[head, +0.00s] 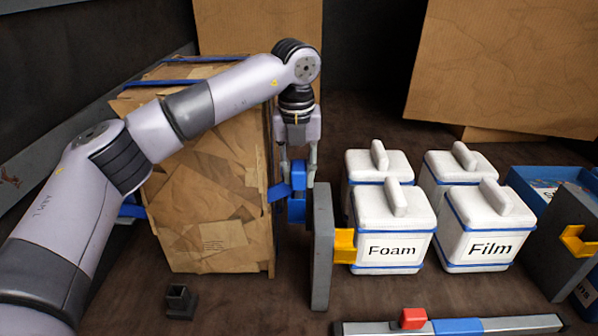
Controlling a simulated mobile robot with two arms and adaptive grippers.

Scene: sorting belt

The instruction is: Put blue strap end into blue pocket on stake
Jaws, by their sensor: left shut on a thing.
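The blue strap (278,192) comes off the right side of a big brown cardboard bale (213,205). My left gripper (298,184) points down to the right of the bale and is shut on the blue strap end (299,173), which shows between its fingers. The blue pocket (297,211) is right below the fingertips, on the left side of an upright grey stake (321,248). The fingers partly hide the pocket's top, and I cannot tell whether the strap end touches it. My right gripper is not in view.
A yellow pocket (344,246) is on the stake's right side. White lidded boxes marked Foam (391,228) and Film (488,228) stand close to the right. A small dark socket (180,301) lies in front of the bale. A grey bar (505,324) lies at the front right.

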